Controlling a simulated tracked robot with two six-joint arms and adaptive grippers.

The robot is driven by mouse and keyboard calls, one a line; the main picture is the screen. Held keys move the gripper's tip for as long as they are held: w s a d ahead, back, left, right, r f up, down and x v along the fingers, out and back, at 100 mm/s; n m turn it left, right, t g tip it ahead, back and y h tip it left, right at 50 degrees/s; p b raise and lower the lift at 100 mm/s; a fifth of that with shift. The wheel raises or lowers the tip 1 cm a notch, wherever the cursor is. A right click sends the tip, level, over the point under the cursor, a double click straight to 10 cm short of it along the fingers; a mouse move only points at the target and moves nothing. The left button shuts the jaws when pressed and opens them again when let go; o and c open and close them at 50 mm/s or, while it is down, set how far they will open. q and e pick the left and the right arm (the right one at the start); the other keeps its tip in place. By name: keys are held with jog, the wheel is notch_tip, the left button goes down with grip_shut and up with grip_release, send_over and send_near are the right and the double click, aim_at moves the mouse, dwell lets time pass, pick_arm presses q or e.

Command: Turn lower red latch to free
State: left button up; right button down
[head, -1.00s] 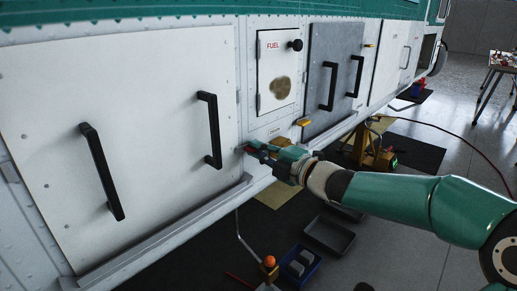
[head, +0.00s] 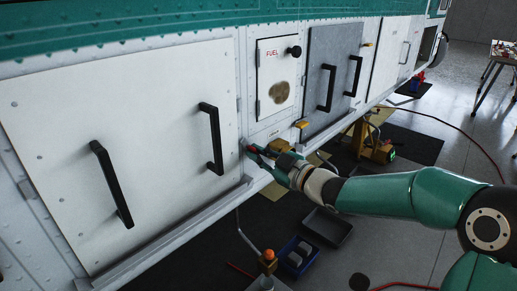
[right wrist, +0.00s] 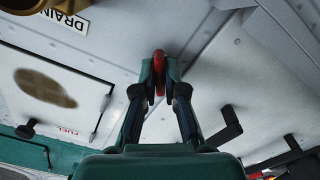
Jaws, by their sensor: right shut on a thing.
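The lower red latch (right wrist: 159,66) shows in the right wrist view between the fingertips of my right gripper (right wrist: 160,80). The gripper is shut on it, with a finger on either side. In the head view the red latch (head: 250,149) is a small red spot at the lower right corner of the large white panel. There my right gripper (head: 256,151) reaches it from the right, and its fingers hide part of the latch. My left gripper is not in view.
The white panel (head: 150,130) has two black handles. To its right are a FUEL door (head: 279,65) and a grey panel (head: 325,90). A grey ledge (head: 160,255) runs below. A black tray (head: 327,227) and a blue bin (head: 299,257) lie on the floor.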

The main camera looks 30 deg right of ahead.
jog(key=m+p, duration=0.1)
jog(key=m, duration=0.1)
jog(key=m+p, duration=0.1)
jog(key=m, duration=0.1)
jog(key=m+p, duration=0.1)
jog(key=m, duration=0.1)
jog(key=shift+f, duration=0.3)
jog(key=shift+a, duration=0.1)
jog(key=c, duration=1.2)
grip_release()
jog(key=shift+c, duration=0.2)
jog(key=shift+r, duration=0.15)
jog(key=shift+s, duration=0.1)
